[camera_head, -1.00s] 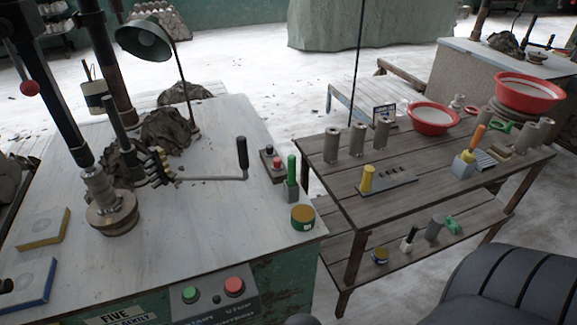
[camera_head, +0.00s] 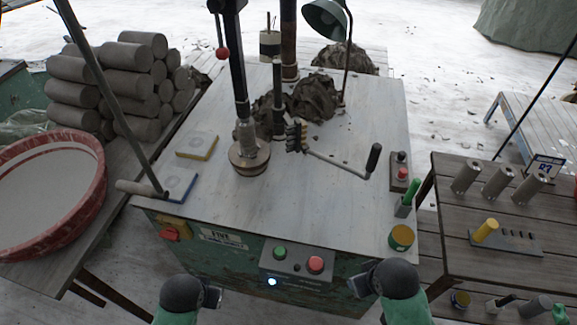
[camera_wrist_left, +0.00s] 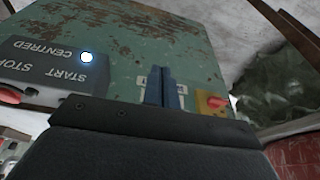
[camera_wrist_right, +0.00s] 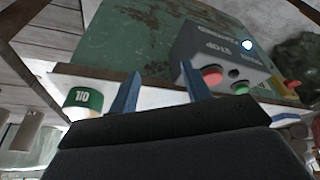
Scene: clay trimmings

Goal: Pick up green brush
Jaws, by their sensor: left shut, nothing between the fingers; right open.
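The green brush (camera_head: 412,190) shows as an upright, slightly tilted green handle in a small grey holder (camera_head: 403,209). It is at the right edge of the grey worktable (camera_head: 330,200); its bristles are hidden. My right gripper (camera_head: 360,286) is in front of the table, below and left of the brush. In the right wrist view its fingers (camera_wrist_right: 160,88) are spread and empty. My left gripper (camera_head: 214,296) is further left, also in front of the table. In the left wrist view its fingers (camera_wrist_left: 160,86) are together with nothing between them. The brush is not clear in either wrist view.
A round oil tin (camera_head: 401,238) stands just in front of the brush, and a switch box (camera_head: 399,174) behind it. A crank handle (camera_head: 373,158) reaches toward them. A control panel (camera_head: 298,262) is on the table's front. A wooden bench (camera_head: 450,200) stands to the right.

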